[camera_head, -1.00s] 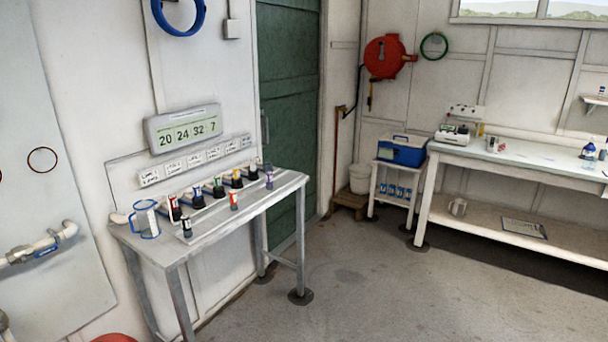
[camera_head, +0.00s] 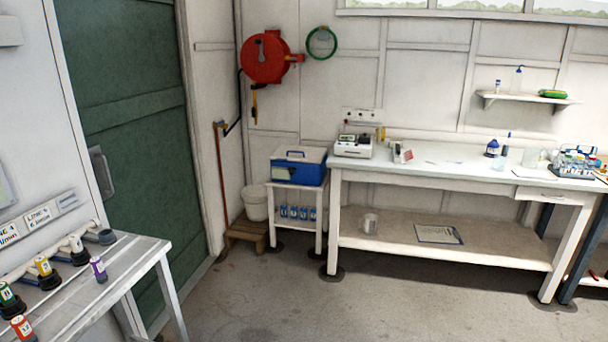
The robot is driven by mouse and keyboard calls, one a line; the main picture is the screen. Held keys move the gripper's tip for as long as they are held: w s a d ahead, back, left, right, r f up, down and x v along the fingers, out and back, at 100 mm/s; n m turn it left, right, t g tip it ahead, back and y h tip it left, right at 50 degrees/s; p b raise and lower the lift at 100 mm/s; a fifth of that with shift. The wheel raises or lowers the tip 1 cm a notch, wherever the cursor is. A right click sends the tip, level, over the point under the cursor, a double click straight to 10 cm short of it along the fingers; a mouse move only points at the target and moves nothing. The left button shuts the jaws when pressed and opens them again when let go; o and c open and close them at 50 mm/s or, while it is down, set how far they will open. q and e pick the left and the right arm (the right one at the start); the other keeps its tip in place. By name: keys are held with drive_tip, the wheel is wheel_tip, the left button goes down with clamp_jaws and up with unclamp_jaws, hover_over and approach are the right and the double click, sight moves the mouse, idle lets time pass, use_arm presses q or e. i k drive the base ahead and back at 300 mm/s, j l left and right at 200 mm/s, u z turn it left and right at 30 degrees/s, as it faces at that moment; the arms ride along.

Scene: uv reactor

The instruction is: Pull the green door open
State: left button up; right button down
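The green door (camera_head: 143,150) stands at the left of the head view, tall and set in the pale wall. It looks shut in its frame. Its grey handle (camera_head: 101,172) is on the door's left side, just above the right end of the bottle table. The lower left part of the door is hidden behind that table. Neither of my grippers shows in the view.
A metal table (camera_head: 95,290) with several small bottles stands at the lower left, in front of part of the door. The floor (camera_head: 270,305) ahead is clear. A white bench (camera_head: 440,170) and a small stand with a blue box (camera_head: 299,166) line the back wall.

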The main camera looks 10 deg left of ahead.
sight(122, 57)
drive_tip(key=i+u, duration=0.25)
drive_tip(key=i, duration=0.6)
drive_tip(key=i+l+u, duration=0.25)
drive_tip(key=i, duration=0.6)
drive_tip(key=i+u, duration=0.3)
drive_tip(key=i, duration=0.55)
drive_tip(key=i+l+u, duration=0.15)
drive_tip(key=i+u, duration=0.15)
drive_tip(key=i, duration=0.5)
